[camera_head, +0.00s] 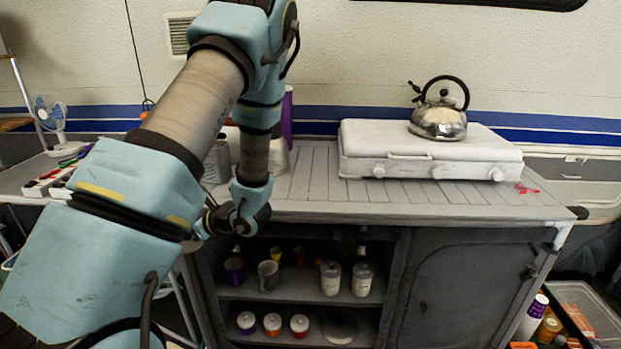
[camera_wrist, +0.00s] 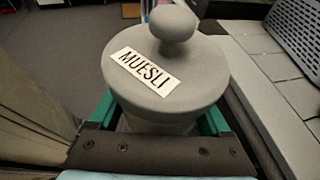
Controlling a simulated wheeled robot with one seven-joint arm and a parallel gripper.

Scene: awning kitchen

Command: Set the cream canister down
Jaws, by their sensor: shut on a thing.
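The canister (camera_wrist: 190,70) fills the middle of the wrist view. It looks pale grey, with a round lid, a ball knob and a label reading MUESLI. My gripper (camera_wrist: 158,122) is shut around it, with a green finger showing on each side. Its lower part and base are hidden, so I cannot tell whether it touches anything. In the head view my arm reaches over the left part of the counter (camera_head: 430,202), and I cannot make out the canister there.
A perforated metal grater (camera_wrist: 298,38) stands on the slatted countertop (camera_wrist: 262,62) at right in the wrist view. Floor shows at left. A white stove (camera_head: 400,165) with a kettle (camera_head: 438,122) stands on the counter. Shelves below hold jars (camera_head: 331,278) and mugs (camera_head: 268,274).

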